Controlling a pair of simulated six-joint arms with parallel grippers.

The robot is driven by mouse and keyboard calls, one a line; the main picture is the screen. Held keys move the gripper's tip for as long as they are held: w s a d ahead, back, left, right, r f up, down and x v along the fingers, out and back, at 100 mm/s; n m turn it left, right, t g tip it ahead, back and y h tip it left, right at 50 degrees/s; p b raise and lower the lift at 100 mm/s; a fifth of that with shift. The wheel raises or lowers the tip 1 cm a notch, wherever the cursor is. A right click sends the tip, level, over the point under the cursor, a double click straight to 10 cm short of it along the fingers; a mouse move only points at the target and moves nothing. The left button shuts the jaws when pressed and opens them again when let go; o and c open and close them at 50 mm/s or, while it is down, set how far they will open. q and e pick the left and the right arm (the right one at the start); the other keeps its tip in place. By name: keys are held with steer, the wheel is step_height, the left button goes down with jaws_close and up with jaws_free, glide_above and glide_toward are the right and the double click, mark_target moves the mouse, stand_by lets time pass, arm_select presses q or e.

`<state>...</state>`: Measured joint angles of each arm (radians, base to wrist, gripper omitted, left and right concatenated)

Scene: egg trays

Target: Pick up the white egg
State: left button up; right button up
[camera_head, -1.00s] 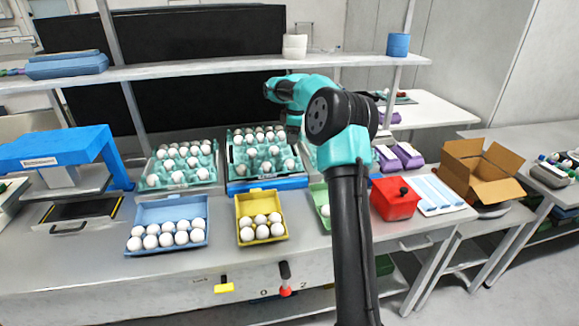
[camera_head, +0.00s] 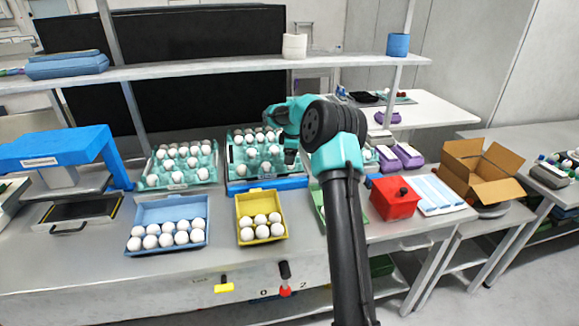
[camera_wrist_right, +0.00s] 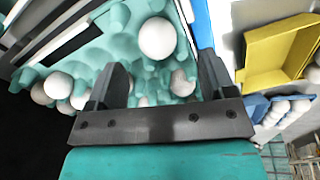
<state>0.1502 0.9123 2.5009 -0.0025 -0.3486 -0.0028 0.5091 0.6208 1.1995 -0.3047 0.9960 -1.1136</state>
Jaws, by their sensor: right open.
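White eggs sit in teal trays on the bench. In the head view one teal tray (camera_head: 152,181) is at the left, and another (camera_head: 232,172) stands on a blue base in the middle. My right gripper (camera_head: 290,155) is at the right edge of the middle tray, pointing down, partly hidden by my arm. In the right wrist view my gripper (camera_wrist_right: 163,72) is open with nothing gripped. One white egg (camera_wrist_right: 157,38) lies just beyond the fingertips; other eggs show lower, between and beside the fingers. Which egg is meant I cannot tell. My left gripper is not in view.
A blue box (camera_head: 171,210) and a yellow box (camera_head: 242,204) with eggs stand in front. A green box (camera_head: 319,205) is partly behind my arm. A red box (camera_head: 394,206) and a cardboard box (camera_head: 483,160) are right. A shelf (camera_head: 200,72) runs above the trays.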

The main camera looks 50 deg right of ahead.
steer(key=shift+w+d+f, duration=0.15)
steer(key=shift+w+f, duration=0.05)
steer(key=shift+f, duration=1.1)
steer(key=shift+w+d+f, duration=0.1)
steer(key=shift+w+f, duration=0.1)
steer(key=shift+f, duration=1.05)
steer(key=c, duration=0.7)
